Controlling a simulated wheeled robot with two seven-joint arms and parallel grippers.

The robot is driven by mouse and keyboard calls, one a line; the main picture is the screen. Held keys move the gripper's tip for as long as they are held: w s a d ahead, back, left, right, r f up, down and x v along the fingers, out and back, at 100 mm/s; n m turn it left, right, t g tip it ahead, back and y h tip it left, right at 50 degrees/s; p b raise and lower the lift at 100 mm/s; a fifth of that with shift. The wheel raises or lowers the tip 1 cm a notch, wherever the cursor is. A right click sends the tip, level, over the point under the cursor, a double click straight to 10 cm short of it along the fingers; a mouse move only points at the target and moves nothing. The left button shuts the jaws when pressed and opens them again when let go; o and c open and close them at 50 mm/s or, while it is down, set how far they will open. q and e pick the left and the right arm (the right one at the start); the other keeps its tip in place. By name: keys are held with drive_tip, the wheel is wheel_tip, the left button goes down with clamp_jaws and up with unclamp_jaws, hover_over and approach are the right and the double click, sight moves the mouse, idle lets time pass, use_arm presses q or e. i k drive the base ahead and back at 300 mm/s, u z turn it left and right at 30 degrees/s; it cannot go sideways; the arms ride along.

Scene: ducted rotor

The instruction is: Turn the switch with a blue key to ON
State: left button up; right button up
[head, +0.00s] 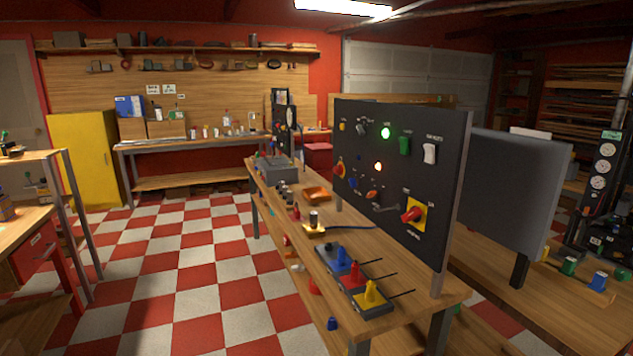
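A dark upright control panel (400,178) stands on the long wooden workbench, facing left. A small blue part (353,183), maybe a key or knob, sits low on its left side; its position and any label are too small to read. Close by are a red-and-yellow rotary knob (339,169) and an orange-red knob (372,194). Neither of my grippers is in view.
The checkered floor (190,260) left of the workbench (425,290) is largely clear.

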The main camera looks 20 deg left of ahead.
sight(353, 183)
drive_tip(key=u, duration=0.1)
drive_tip(key=i, duration=0.85)
drive_tip(key=z, duration=0.3)
